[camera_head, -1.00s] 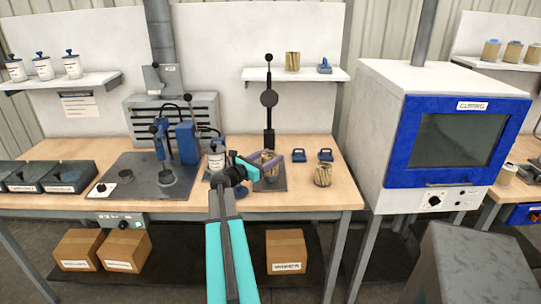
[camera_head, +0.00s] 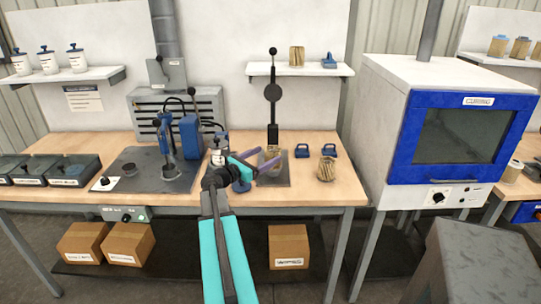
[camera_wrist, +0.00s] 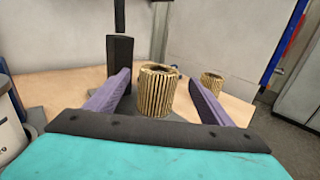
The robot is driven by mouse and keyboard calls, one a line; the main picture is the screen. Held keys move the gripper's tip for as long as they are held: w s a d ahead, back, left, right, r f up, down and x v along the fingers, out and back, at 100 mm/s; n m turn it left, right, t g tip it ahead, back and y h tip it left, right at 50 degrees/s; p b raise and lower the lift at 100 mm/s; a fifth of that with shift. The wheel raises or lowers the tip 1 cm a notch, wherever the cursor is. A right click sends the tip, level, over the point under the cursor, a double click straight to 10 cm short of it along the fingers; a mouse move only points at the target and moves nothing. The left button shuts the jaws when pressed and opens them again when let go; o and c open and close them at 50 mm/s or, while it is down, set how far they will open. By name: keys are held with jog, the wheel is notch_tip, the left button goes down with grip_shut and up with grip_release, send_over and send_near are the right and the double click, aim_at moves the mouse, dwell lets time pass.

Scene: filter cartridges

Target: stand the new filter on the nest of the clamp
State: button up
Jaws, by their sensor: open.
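A tan pleated filter (camera_head: 270,158) stands upright at the clamp (camera_head: 272,100), over its dark base plate (camera_head: 280,178). My gripper (camera_head: 264,164) is open around it. In the wrist view, the filter (camera_wrist: 156,92) stands between the two purple fingers of my gripper (camera_wrist: 160,82), with a gap on both sides. The clamp's dark upright (camera_wrist: 120,65) shows close behind the left finger. The filter's foot and the nest are largely hidden, so I cannot tell exactly how it is seated.
Another pleated filter (camera_head: 326,169) stands on the bench to the right, near two blue caps (camera_head: 302,151). A white canister (camera_head: 219,150) stands close left of my gripper. A blue press (camera_head: 188,135) is further left. The bench's front right is clear.

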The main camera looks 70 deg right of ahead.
jog(key=b+v, duration=0.1)
jog(key=v, duration=0.8)
dwell(0.7)
